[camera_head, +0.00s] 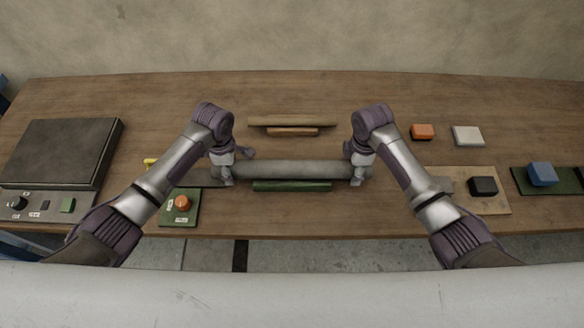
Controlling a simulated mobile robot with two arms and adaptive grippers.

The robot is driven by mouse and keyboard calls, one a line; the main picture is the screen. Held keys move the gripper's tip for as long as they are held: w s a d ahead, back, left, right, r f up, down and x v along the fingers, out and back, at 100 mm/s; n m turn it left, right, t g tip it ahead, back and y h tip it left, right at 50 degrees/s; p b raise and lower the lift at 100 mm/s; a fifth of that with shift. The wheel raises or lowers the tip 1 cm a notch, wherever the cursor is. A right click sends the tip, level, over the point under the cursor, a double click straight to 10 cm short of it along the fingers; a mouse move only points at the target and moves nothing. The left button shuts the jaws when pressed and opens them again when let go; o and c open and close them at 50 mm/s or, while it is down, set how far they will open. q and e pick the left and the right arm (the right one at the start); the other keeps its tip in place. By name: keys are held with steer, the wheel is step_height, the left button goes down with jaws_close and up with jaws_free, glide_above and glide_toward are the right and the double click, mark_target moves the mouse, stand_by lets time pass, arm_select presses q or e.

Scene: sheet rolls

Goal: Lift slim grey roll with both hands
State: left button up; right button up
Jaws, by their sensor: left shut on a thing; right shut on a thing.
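The slim grey roll (290,170) lies level across the middle of the picture, over the wooden table (300,219). My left gripper (224,174) is shut on its left end. My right gripper (358,173) is shut on its right end. The fingers cover parts of both ends. A green bar (291,186) shows just in front of the roll, and I cannot tell whether the two touch. I cannot tell clearly how far the roll is above the table.
Brown bars (292,122) lie behind the roll. A dark box (62,152) stands at the left. A green button panel (179,208) sits near my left forearm. A board with a black block (483,186), an orange block (422,131), a white block (467,135) and a blue block (542,173) are at the right.

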arm_select(q)
steer(key=shift+w+r, duration=0.1)
steer(key=shift+r, duration=0.1)
jaws_close()
arm_select(e)
steer(key=shift+w+r, duration=0.15)
steer(key=shift+r, duration=0.05)
jaws_close()
